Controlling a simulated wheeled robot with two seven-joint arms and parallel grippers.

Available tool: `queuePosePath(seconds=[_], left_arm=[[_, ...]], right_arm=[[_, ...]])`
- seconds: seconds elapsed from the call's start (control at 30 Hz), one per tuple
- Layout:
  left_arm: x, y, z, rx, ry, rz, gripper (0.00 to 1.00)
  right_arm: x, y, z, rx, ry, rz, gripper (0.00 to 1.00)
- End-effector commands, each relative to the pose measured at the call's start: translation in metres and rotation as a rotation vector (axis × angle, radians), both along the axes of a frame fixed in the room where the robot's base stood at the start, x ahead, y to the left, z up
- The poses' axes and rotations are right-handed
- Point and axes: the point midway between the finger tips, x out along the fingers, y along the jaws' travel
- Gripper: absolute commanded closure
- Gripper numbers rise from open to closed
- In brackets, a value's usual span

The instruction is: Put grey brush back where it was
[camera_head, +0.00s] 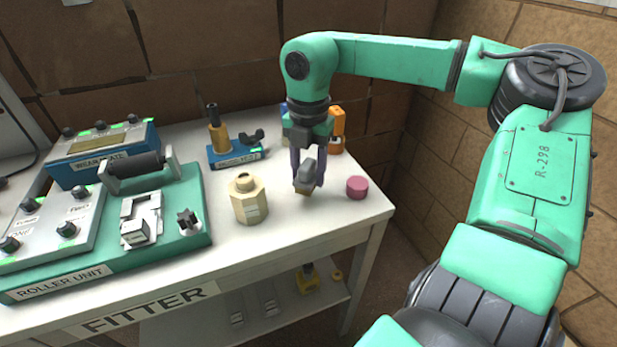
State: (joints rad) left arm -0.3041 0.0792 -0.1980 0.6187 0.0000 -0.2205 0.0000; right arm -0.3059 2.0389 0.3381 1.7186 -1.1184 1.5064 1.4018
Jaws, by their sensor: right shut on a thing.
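The grey brush (306,174) has a grey body with a tan lower edge. My right gripper (307,168) is shut on it, with the fingers pointing down over the right part of the white table (290,222). The brush is at or just above the table top; I cannot tell whether it touches. It is between the beige hexagonal container and the pink cylinder. My left gripper is not in view.
A beige hexagonal container (248,199) stands left of the brush and a pink cylinder (357,187) right of it. An orange object (337,128) stands behind. A blue-based device (236,153) and the green roller unit (185,225) are further left. The table front right is clear.

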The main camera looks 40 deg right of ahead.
Motion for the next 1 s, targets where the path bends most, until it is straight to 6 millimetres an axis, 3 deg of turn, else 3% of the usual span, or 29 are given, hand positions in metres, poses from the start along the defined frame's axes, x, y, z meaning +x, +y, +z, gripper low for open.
queuePosePath(seconds=[0.1,0.43,0.47,0.53,0.83,1.0], left_arm=[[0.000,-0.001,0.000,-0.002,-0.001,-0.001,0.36],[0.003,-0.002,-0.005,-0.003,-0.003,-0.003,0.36],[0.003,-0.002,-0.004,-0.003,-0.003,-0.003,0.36],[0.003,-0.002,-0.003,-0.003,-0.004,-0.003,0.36],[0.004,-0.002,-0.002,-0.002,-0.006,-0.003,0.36],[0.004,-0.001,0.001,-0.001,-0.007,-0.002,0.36]], right_arm=[[0.000,0.000,-0.022,0.001,0.002,-0.001,0.95],[0.000,0.000,-0.028,-0.001,0.000,-0.001,0.95],[0.000,0.000,-0.028,-0.001,0.000,-0.001,0.47],[0.000,0.000,-0.027,0.000,0.001,-0.001,0.21],[0.000,0.000,-0.026,0.000,0.000,-0.001,0.21],[0.001,-0.001,-0.006,-0.002,-0.003,-0.001,0.21]])
